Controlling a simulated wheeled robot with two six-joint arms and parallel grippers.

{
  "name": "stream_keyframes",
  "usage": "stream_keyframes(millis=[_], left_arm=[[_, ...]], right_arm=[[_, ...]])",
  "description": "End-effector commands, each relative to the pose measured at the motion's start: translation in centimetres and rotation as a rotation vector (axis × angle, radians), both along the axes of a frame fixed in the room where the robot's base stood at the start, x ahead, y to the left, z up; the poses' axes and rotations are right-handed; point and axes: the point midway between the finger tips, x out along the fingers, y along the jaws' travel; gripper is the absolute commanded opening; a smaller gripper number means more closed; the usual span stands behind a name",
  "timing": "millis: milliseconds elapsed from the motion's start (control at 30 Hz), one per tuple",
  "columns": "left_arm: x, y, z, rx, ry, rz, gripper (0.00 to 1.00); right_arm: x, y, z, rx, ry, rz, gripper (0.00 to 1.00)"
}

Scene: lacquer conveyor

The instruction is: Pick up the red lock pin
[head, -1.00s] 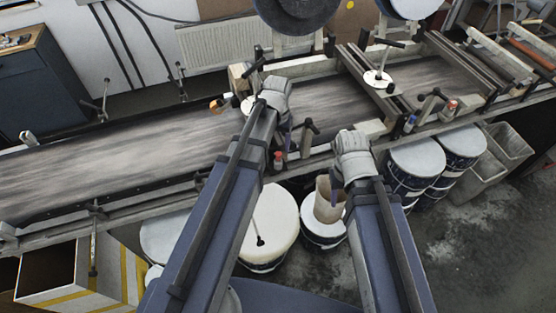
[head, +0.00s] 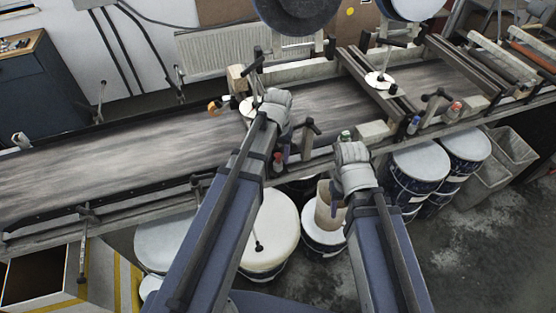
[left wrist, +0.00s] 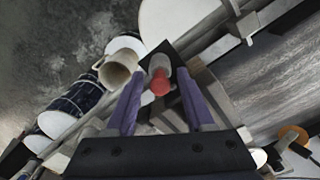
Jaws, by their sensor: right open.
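The red lock pin (left wrist: 159,84) shows in the left wrist view as a red tip on a grey body, between my left gripper's two purple fingers (left wrist: 160,77). Gaps show on both sides of it, so the fingers are open around or above it; the depth is unclear. In the head view a red-tipped pin (head: 278,160) stands on the conveyor's near rail, just below my left gripper (head: 283,132), whose fingers are mostly hidden. My right gripper (head: 339,208) is open and empty, pointing down in front of the rail, above a beige container.
Green (head: 345,136), blue (head: 414,124) and another red-topped (head: 454,109) pin stand further right along the rail. A black-knobbed lever (head: 311,128) rises close to my left gripper. White-lidded drums (head: 268,230) stand below the conveyor (head: 110,160).

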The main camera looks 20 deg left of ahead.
Motion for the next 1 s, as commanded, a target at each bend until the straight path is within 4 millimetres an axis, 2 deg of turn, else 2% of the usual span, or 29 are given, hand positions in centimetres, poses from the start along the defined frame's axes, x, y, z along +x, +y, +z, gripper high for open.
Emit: stream_keyframes(millis=[67,433,1000], left_arm=[[0.0,0.0,0.0,0.0,0.0,0.0,0.43],[0.01,0.0,-0.01,0.0,0.0,0.0,0.01],[0.0,0.0,0.34,0.0,0.0,0.0,0.0]], right_arm=[[0.0,0.0,0.0,0.0,0.0,0.0,0.5],[0.0,0.0,-0.01,0.0,0.0,0.0,0.5],[0.0,-0.01,0.34,0.0,0.0,0.0,0.5]])
